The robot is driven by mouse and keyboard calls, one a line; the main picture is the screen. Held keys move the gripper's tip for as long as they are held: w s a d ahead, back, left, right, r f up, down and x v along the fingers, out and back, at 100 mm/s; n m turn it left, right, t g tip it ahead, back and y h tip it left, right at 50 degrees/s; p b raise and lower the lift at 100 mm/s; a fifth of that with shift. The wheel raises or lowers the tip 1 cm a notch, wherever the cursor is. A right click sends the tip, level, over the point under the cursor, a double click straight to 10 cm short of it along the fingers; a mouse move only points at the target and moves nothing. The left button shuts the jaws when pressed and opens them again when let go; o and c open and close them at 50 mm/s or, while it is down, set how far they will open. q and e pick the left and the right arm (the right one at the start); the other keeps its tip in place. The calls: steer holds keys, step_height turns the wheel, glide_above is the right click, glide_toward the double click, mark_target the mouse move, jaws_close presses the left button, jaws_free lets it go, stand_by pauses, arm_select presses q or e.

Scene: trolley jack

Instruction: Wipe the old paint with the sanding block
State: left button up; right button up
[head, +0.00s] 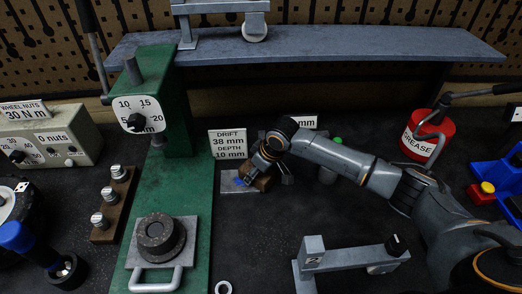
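The sanding block (264,184) is a small brown block low over the right part of a flat grey plate (230,190). A patch of blue old paint (241,181) shows on the plate just left of the block. My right gripper (262,176) reaches in from the right and appears shut on the block. The fingers partly hide the block, and I cannot tell whether it touches the plate. My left gripper is not in view.
A sign reading "DRIFT 38 mm" (228,144) stands behind the plate. A green press (186,185) is to the left. A grey stand with a bar (345,258) is in front, and a red grease pot (427,138) is at the right. A grey shelf (310,48) spans the back.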

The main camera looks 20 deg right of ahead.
step_height(320, 180, up, 2)
steer(key=shift+d+r+p, duration=0.1)
steer(key=shift+r+p, duration=0.1)
steer(key=shift+p, duration=0.15)
steer(key=shift+w+a+r+p, duration=0.1)
steer(key=shift+a+r+p, duration=0.15)
steer(key=shift+r+p, duration=0.35)
steer(key=shift+a+r+p, duration=0.2)
steer(key=shift+r+p, duration=0.25)
steer(key=shift+p, duration=0.1)
steer(key=shift+r+p, duration=0.35)
steer(key=shift+d+r+p, duration=0.2)
steer(key=shift+r+p, duration=0.8)
steer(key=shift+p, duration=0.1)
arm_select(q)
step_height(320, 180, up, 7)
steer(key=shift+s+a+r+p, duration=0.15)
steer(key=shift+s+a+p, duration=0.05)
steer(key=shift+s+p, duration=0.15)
arm_select(e)
steer(key=shift+a+r, duration=0.1)
steer(key=shift+r, duration=0.3)
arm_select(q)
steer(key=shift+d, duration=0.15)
arm_select(e)
steer(key=shift+f, duration=0.1)
